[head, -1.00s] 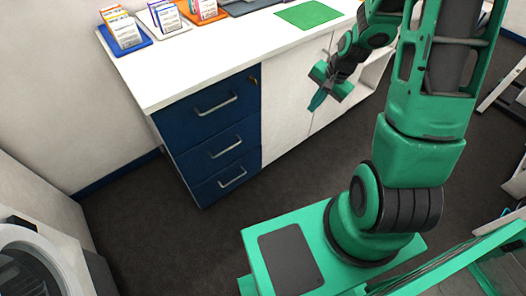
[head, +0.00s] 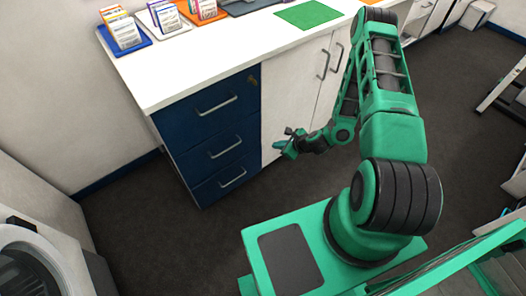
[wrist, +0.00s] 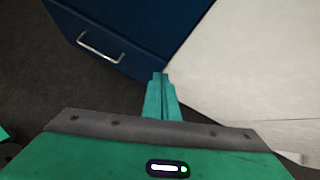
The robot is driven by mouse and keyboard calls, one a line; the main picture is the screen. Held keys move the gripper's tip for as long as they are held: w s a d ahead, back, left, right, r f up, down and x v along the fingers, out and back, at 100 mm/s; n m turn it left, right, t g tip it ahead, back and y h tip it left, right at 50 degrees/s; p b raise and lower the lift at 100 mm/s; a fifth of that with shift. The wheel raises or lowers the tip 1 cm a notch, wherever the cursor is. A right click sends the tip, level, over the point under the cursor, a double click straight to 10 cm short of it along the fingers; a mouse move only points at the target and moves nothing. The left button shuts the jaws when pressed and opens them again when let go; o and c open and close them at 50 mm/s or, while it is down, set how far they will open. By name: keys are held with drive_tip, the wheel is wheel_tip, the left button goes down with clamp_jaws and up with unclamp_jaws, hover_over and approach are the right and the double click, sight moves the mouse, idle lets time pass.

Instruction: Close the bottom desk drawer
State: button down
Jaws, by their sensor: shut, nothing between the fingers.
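The desk's blue bottom drawer (head: 213,187) is the lowest of three in the head view. Its front looks nearly flush with the drawers above; a small gap is hard to tell. Its silver handle (head: 232,178) faces the floor space in front. My gripper (head: 278,147) is low, just right of the drawer stack, in front of the white cabinet door. In the wrist view, my gripper's fingers (wrist: 161,80) are together and empty. Their tips appear near the lower right corner of a blue drawer front (wrist: 125,25), likely the bottom one, with its handle (wrist: 100,48) to the left.
The white desktop (head: 215,55) holds card holders (head: 125,32) and a green mat (head: 308,14). White cabinet doors (head: 292,85) stand right of the drawers. Dark floor (head: 150,220) in front of the drawers is clear. A white machine (head: 40,260) stands at lower left.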

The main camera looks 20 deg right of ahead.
wheel_tip(320, 180, down, 5)
drive_tip(key=s+m, duration=0.2)
drive_tip(key=m, duration=0.2)
drive_tip(key=h, duration=0.1)
approach(259, 149)
wheel_tip(259, 149, down, 4)
drive_tip(key=shift+w+a+f+m+t, duration=0.1)
drive_tip(key=shift+w+a+f, duration=0.1)
drive_tip(key=shift+w, duration=0.35)
drive_tip(key=shift+w+a+f+m+t, duration=0.1)
drive_tip(key=shift+w+a, duration=0.1)
drive_tip(key=shift+w, duration=0.35)
drive_tip(key=shift+w+a+f+m+t, duration=0.1)
drive_tip(key=shift+w+a, duration=0.1)
drive_tip(key=shift+w, duration=0.4)
drive_tip(key=shift+w, duration=0.1)
